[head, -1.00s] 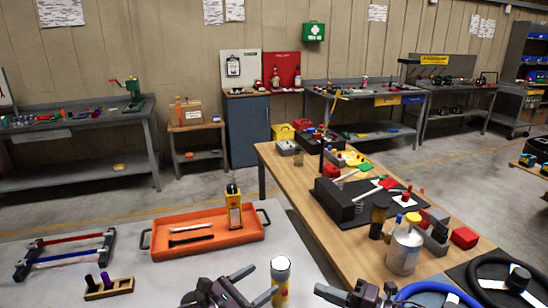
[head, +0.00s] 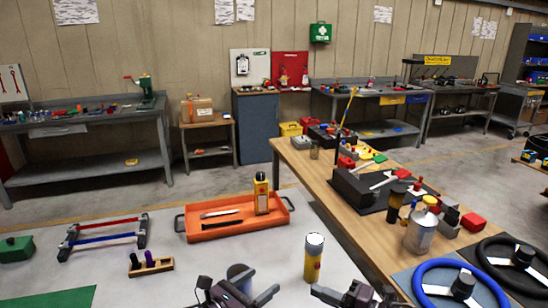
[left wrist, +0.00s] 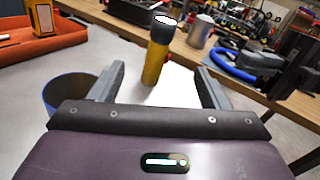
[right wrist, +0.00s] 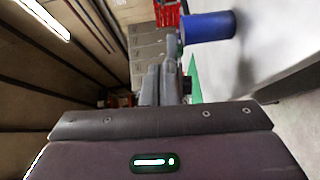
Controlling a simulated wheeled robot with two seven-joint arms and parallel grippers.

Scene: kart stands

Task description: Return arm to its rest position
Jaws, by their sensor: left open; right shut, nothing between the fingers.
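In the head view my left gripper (head: 262,284) is low at the centre, above the pale table (head: 190,262). It is open and empty; the left wrist view shows its two fingers (left wrist: 160,84) well apart. A yellow flashlight with a dark collar and pale top (head: 313,258) stands upright beyond them, apart from the fingers; it also shows in the left wrist view (left wrist: 155,60). My right gripper (head: 322,290) is at the bottom, right of the flashlight. In the right wrist view its fingers (right wrist: 164,82) are together with nothing between them.
A blue cup (left wrist: 68,92) stands close to my left gripper. An orange tray (head: 215,233) and a rack with red and blue bars (head: 105,238) lie further back. The wooden table (head: 325,200) at right carries tools, a metal can (head: 421,233) and a blue steering wheel (head: 430,268).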

